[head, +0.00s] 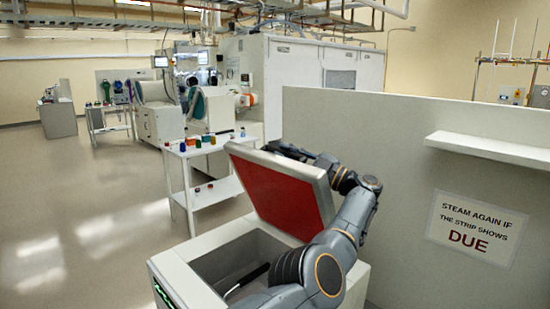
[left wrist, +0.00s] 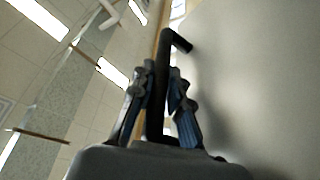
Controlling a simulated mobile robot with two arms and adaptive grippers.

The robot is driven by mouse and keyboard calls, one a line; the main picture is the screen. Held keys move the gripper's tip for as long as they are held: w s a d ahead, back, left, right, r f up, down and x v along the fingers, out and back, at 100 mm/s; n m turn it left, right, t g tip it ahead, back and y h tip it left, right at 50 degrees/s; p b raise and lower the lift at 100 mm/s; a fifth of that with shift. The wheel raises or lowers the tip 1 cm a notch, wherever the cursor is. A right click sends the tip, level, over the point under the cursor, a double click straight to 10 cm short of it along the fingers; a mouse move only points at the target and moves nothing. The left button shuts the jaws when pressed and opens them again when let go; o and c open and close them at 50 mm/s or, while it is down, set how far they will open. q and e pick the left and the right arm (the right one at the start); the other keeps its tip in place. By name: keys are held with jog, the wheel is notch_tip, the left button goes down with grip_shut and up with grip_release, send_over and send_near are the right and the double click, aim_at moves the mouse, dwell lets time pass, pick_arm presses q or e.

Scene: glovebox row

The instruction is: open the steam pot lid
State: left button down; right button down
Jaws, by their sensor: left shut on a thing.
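The steam pot (head: 172,262) is a pale grey box at the bottom middle of the head view. Its lid (head: 285,190) is raised and tilted up at the far right side, with its red underside showing. My left gripper (head: 283,149) is at the lid's top edge, partly hidden behind it. In the left wrist view the gripper (left wrist: 160,95) is shut on a black bar handle (left wrist: 162,65), beside the lid's pale outer face (left wrist: 250,70). My left arm crosses in front of the pot's right part and hides some of its inside. My right gripper is out of view.
A dark long thing (head: 250,275) shows inside the open pot. A pale partition (head: 400,150) with a shelf (head: 490,148) and a "DUE" sign (head: 476,225) stands at the right. A white cart (head: 190,199) with small coloured items is behind the pot. The floor at left is clear.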

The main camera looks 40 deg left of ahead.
pick_arm(q)
jog(key=shift+w+d+r+m, duration=0.1)
jog(key=shift+w+m, duration=0.4)
jog(key=shift+w, duration=0.05)
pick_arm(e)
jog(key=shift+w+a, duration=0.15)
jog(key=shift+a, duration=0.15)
pick_arm(q)
jog(key=shift+t, duration=0.4)
jog(key=c, duration=1.3)
grip_release()
jog(key=shift+w, duration=0.15)
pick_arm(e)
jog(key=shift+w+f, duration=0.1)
